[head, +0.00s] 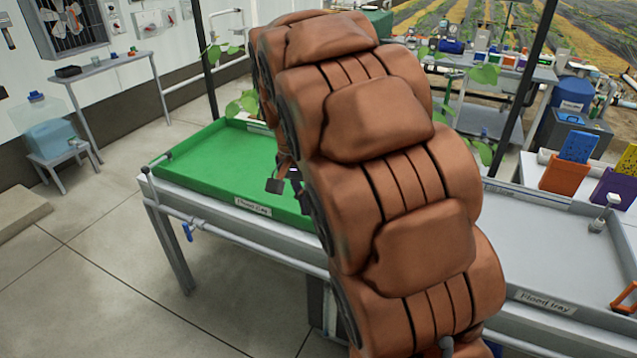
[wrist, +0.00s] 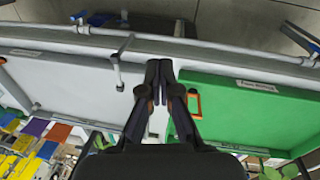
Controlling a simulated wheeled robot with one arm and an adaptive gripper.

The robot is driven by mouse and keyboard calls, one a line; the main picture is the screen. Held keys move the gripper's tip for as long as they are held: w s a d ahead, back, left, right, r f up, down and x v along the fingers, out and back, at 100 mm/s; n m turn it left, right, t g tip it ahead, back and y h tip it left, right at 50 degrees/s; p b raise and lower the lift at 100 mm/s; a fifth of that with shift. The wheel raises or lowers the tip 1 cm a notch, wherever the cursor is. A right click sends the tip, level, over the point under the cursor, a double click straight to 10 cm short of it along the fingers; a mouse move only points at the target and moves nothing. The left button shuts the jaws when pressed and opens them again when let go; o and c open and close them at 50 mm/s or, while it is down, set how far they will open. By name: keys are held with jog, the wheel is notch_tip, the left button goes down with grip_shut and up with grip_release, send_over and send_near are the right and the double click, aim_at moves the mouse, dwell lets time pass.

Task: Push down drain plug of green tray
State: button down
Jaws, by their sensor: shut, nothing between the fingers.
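The green tray (head: 215,165) lies left of centre in the head view, partly covered by my brown-padded arm. In the wrist view it fills the right side (wrist: 255,115). My gripper (wrist: 159,66) is shut and empty, with its fingertips together, seen above the boundary between the green tray and the grey tray. An orange-red framed piece (wrist: 194,103) shows at the green tray's left end, just right of the fingers. I cannot tell whether it belongs to the drain plug. No drain plug is clearly visible in the green tray; my arm hides its right end in the head view.
The grey tray (head: 540,228) adjoins on the right, with a white upright fitting (head: 605,214) and an orange handle (head: 625,299). A pipe with a blue valve (head: 188,232) runs along the front. Open floor lies at the front left.

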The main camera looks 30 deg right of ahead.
jog(key=w+d+f+m+p, duration=0.1)
jog(key=w+d+f+m, duration=0.1)
jog(key=w+d, duration=0.3)
jog(key=w+d+f+m+p, duration=0.1)
jog(key=w+d+m, duration=0.4)
jog(key=w, duration=0.5)
jog(key=w+d+f+m+p, duration=0.1)
jog(key=w+d+f+m, duration=0.2)
jog(key=w+d, duration=0.4)
jog(key=shift+w+f+m+t+p, duration=0.35)
jog(key=shift+w+f+m+t, duration=0.05)
jog(key=shift+w+f, duration=0.15)
